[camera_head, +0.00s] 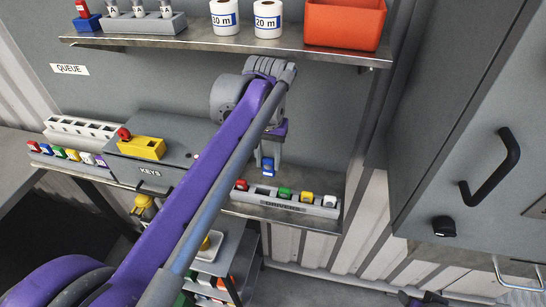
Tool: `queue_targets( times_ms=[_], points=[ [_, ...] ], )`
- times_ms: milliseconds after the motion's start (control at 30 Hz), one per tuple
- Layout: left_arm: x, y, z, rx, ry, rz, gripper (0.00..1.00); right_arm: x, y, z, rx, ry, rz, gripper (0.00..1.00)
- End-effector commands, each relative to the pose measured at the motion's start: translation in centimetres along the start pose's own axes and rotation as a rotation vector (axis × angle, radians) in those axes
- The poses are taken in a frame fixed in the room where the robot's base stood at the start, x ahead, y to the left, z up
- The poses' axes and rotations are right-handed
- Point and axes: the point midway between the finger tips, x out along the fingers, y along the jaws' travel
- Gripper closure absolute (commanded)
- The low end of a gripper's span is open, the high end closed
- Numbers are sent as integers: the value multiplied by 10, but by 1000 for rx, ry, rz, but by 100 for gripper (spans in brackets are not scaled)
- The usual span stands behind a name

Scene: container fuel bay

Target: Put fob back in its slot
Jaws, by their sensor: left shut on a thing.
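My left gripper (268,156) points down, shut on a blue fob (267,166). It holds the fob a little above the grey rack marked DRIVERS (283,206), near an empty slot (262,190). A red fob (241,185) sits in the slot left of the gap. The fingers and the upper part of the fob are partly hidden. My right gripper does not show clearly.
A grey KEYS box (160,174) with a yellow block on it stands left, beside a row of coloured fobs (66,155) and a white slotted rack (82,128). An upper shelf (225,40) carries rolls and an orange bin (344,22). A grey cabinet (465,130) stands right.

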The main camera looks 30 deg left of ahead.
Motion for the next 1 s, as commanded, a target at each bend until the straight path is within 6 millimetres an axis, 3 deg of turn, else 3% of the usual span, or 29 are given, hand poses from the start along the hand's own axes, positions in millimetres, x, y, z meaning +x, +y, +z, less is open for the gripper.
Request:
queue_targets(
  times_ms=[33,67,633,1000],
  points=[
    [-14,-6,-7,-20,11,5,100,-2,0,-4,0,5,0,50],
    [-11,-6,-7,-20,11,6,100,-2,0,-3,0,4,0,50],
    [52,-5,-2,-16,3,1,100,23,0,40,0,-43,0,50],
    [57,-5,-2,-15,4,1,100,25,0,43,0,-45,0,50]
  ],
)
